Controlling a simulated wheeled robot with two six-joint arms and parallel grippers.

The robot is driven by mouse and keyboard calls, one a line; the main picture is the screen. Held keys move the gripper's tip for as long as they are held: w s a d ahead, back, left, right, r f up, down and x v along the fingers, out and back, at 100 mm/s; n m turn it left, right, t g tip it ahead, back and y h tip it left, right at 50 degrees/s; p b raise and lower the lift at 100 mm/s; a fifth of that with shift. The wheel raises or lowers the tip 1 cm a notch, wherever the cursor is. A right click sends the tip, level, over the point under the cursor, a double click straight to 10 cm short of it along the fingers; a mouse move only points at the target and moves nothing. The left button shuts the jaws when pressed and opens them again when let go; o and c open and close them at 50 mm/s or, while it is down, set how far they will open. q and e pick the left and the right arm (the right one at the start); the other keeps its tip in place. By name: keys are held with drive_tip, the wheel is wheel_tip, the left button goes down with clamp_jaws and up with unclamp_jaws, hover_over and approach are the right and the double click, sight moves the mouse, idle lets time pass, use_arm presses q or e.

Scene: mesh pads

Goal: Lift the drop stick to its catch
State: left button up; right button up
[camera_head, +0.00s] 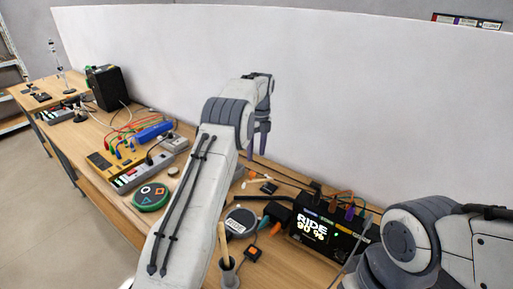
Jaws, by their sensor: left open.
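My left arm reaches up through the middle of the view. Its gripper (259,146) points down, open, with its fingers in front of the white wall and nothing seen between them. A light wooden stick (223,243) stands in a small grey cup (229,273) at the bottom centre, right beside my left forearm. A thin grey rod (351,248) leans near the black display box. I cannot tell which of these is the drop stick, and I cannot make out a catch. My right arm is at the lower right; its gripper is out of view.
A black box with a lit "RIDE" display (315,228) and cables stands right of centre. A green round pad (151,196), power strip (142,175) and black speaker box (110,88) are left. A white wall (350,100) closes the back.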

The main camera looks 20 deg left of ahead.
use_arm(q)
drive_tip(key=shift+w+r, duration=0.2)
drive_tip(key=shift+r, duration=1.3)
